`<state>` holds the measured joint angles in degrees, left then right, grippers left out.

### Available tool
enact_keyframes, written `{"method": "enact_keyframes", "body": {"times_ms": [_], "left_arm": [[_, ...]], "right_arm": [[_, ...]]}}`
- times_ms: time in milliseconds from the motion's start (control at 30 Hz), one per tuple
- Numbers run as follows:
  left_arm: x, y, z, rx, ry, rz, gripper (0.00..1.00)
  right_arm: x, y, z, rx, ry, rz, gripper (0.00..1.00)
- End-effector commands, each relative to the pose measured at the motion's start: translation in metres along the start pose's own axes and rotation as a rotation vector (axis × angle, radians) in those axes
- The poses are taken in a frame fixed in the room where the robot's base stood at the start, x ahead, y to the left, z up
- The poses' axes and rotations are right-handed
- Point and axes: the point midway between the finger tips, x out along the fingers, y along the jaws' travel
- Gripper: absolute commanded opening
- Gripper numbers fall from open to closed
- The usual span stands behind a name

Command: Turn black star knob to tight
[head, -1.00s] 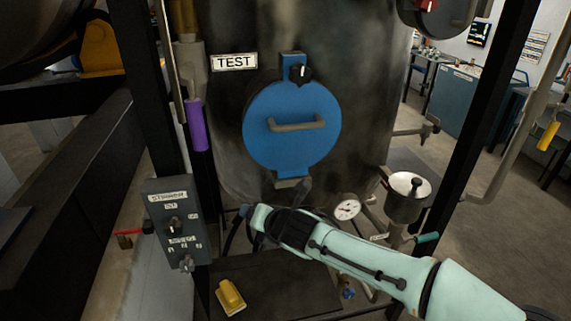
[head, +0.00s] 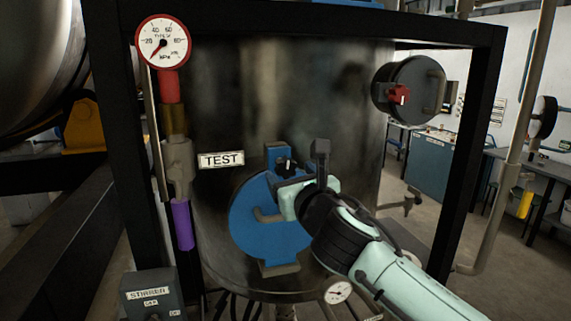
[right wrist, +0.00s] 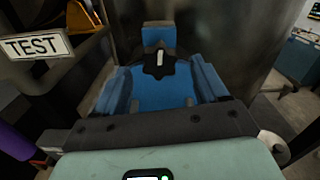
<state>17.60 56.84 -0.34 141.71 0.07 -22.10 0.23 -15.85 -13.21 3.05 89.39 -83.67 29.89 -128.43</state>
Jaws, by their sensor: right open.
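The black star knob (head: 287,164), with a white mark, sits at the top of the round blue hatch door (head: 246,236) on the dark tank. The knob also shows in the right wrist view (right wrist: 159,64), upper middle. My right gripper (head: 284,188) is just below and in front of the knob, over the upper right of the door. In the right wrist view its two fingers are spread, left and right, with the knob ahead between them and nothing held. Contact with the knob cannot be told. The gripper partly hides the door and its handle. My left gripper is not in view.
A TEST label (head: 221,160) is left of the hatch. A red-rimmed gauge (head: 163,42) and purple sleeve (head: 182,225) stand further left. A dark round cover (head: 415,88) with a red knob is at upper right. Black frame posts flank the tank.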

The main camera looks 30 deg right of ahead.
Motion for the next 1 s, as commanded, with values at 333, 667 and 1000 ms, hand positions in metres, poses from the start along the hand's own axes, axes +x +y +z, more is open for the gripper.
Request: {"method": "enact_keyframes", "body": {"times_ms": [333, 667, 1000], "left_arm": [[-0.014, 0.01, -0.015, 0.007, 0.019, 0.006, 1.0], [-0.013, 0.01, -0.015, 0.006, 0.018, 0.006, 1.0], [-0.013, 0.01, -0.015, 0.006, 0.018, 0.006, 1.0]], "right_arm": [[0.043, 0.0, 0.002, 0.001, -0.002, 0.0, 0.73], [0.045, 0.0, 0.0, 0.001, 0.0, 0.0, 0.69], [0.045, 0.0, 0.0, 0.001, 0.001, 0.0, 0.17]]}}
